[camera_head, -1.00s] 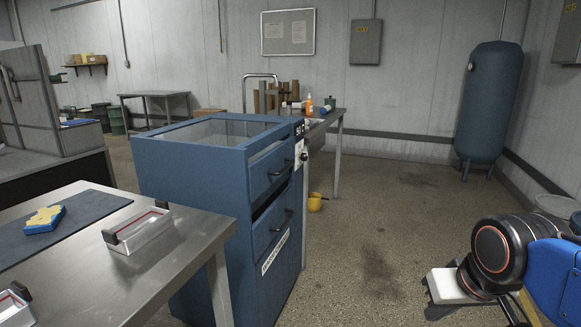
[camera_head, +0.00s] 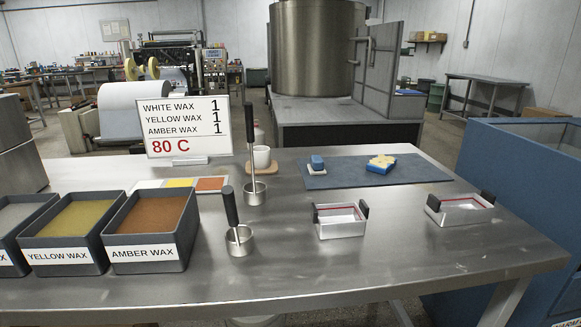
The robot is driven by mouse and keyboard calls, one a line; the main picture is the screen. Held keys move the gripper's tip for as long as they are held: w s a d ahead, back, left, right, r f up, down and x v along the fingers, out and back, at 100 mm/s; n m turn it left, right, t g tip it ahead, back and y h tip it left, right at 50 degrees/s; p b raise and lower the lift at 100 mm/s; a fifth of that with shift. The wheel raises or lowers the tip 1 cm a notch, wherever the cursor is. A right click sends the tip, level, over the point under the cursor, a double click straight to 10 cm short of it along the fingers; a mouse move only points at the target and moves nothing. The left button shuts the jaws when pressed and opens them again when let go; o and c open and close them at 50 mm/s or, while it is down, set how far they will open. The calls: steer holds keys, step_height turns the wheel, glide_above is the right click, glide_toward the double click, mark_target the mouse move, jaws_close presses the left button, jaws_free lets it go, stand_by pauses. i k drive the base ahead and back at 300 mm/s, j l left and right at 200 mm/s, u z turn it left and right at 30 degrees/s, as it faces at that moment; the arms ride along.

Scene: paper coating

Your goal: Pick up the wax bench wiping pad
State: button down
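Two small items lie on a dark blue-grey mat (camera_head: 418,178) on the steel bench. One is a blue block with a lumpy yellow top (camera_head: 381,163), near the mat's middle. The other is a smaller blue block on a white base (camera_head: 317,164), at the mat's left end. Either could be the wiping pad; I cannot tell which from their looks. Nothing touches them. My gripper is not in view.
On the bench (camera_head: 350,270) stand wax bins, including yellow (camera_head: 75,222) and amber (camera_head: 150,222), two long-handled ladles (camera_head: 240,238) (camera_head: 254,192), two metal trays (camera_head: 340,222) (camera_head: 461,208), a sign (camera_head: 188,128) and a white cup (camera_head: 261,157). A blue cabinet (camera_head: 525,190) adjoins at right. The front strip is bare.

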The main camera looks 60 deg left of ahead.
mark_target(316, 167)
steer(key=u, duration=1.85)
